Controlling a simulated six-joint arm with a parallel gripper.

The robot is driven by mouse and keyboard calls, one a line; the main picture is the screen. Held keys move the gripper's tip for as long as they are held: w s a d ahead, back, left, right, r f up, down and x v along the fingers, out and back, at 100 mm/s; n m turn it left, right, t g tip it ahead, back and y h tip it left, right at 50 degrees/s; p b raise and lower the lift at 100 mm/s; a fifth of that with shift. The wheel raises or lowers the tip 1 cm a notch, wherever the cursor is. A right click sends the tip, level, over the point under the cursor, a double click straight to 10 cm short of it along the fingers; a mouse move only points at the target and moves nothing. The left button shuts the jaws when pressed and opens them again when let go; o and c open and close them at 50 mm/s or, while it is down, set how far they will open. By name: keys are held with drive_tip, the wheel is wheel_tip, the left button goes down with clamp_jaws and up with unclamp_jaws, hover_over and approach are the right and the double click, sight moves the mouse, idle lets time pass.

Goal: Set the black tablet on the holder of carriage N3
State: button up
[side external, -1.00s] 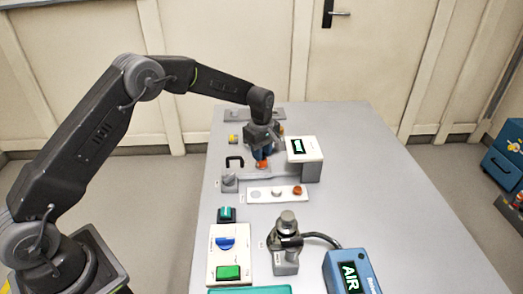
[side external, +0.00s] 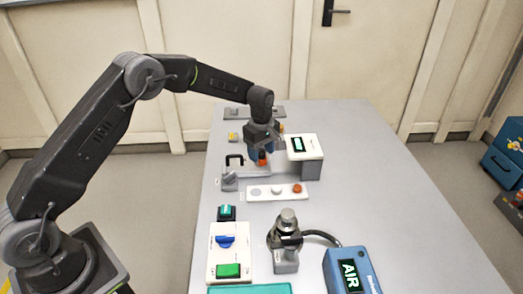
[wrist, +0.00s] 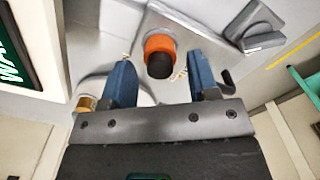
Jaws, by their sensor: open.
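An orange round holder (wrist: 160,43) stands on a grey plate in the wrist view. A black round piece, seemingly the black tablet (wrist: 162,66), shows at its end; I cannot tell exactly how it sits. The orange part also shows in the side view (side external: 262,159), just below my gripper. My gripper (wrist: 159,62) is open, its two blue fingers on either side of the orange and black parts with gaps between. It also shows in the side view (side external: 260,151). No label N3 is readable.
A white-topped box with a green display (side external: 305,146) stands close right of my gripper. A black handle (side external: 235,160) and a grey block (side external: 229,181) are to the left. A white strip with round pieces (side external: 265,195) lies in front.

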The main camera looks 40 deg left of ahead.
wheel_tip(320, 180, up, 13)
drive_tip(key=s+r+m+t, duration=0.1)
drive_tip(key=s+r+m, duration=0.3)
drive_tip(key=s+r, duration=0.45)
drive_tip(key=s+d+r+m+t, duration=0.15)
drive_tip(key=s+m, duration=0.25)
drive_tip(key=s, duration=0.5)
drive_tip(key=s+r+m+t, duration=0.2)
drive_tip(key=s+r+m, duration=0.15)
drive_tip(key=s, duration=0.55)
drive_tip(key=s+f+m+t, duration=0.1)
drive_tip(key=s+f+m, duration=0.3)
drive_tip(key=s, duration=0.5)
drive_tip(key=shift+d+f+m, duration=0.25)
drive_tip(key=shift+f+m, duration=0.1)
drive_tip(key=shift+f, duration=0.05)
